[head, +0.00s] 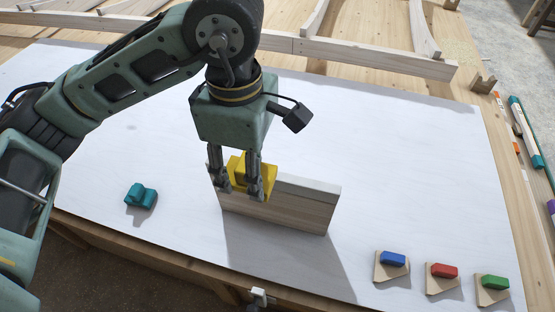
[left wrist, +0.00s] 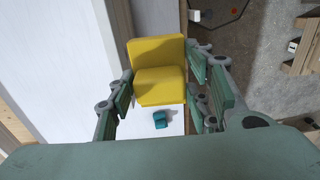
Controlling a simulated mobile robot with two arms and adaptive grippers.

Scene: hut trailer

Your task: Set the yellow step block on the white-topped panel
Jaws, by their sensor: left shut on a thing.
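The yellow step block (head: 237,168) is between the fingers of my left gripper (head: 234,190), which is shut on it. The white-topped panel (head: 285,207) stands on edge on the white sheet, with a wooden side and a pale top edge. The block is at the left end of the panel; I cannot tell whether it touches the top. The fingers hide part of the block and of the panel's left end. In the left wrist view the yellow block (left wrist: 158,70) shows its stepped faces between the fingers. My right gripper is not in view.
A teal block (head: 140,196) lies on the white sheet (head: 400,150) to the left. Blue (head: 393,258), red (head: 444,270) and green (head: 493,282) blocks sit on small wooden plates at the front right. Wooden beams (head: 370,55) run along the back. The sheet right of the panel is clear.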

